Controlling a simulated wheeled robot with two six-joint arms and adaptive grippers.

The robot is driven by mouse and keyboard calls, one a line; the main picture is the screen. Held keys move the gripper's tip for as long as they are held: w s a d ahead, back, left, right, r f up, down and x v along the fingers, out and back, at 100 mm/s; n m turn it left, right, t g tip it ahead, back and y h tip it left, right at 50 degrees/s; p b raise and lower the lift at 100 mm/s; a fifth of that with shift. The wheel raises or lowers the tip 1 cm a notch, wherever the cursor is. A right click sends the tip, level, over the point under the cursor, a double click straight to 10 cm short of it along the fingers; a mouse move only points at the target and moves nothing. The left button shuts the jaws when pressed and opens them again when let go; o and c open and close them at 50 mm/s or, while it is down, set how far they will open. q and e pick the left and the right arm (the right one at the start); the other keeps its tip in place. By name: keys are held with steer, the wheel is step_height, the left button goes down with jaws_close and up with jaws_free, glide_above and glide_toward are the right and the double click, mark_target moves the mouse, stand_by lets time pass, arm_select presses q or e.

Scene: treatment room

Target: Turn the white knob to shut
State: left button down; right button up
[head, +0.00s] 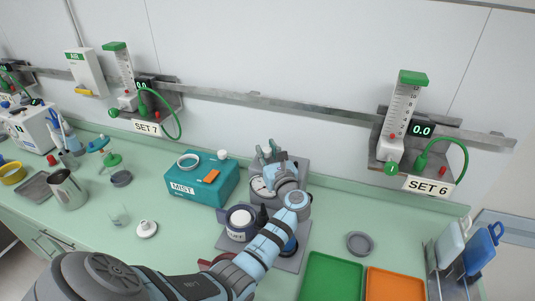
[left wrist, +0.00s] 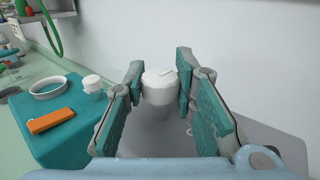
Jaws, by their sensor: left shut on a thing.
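The white knob (left wrist: 158,86) shows in the left wrist view between the two teal-padded fingers of my left gripper (left wrist: 160,90). It is a pale, faceted cap with a small mark on its top. The gripper is shut on its sides. In the head view my left gripper (head: 271,158) is over the back of a grey stand (head: 290,263), near a round dial (head: 261,187); the gripper and wrist hide the knob there. My right gripper is not in view.
A teal MIST box (head: 195,186) with a white cap (head: 222,154) and orange tab stands left of the gripper. A round labelled pot (head: 241,219) is in front. Green (head: 331,276) and orange (head: 393,285) trays lie right. A flow meter (head: 401,110) hangs on the wall rail.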

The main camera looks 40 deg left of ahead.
mark_target(269, 155)
arm_select(q)
steer(key=shift+f, duration=0.35)
steer(key=c, duration=1.3)
jaws_free()
steer(key=shift+r, duration=0.15)
steer(key=v, duration=0.7)
steer(key=shift+s+d, duration=0.1)
steer(key=shift+d, duration=0.15)
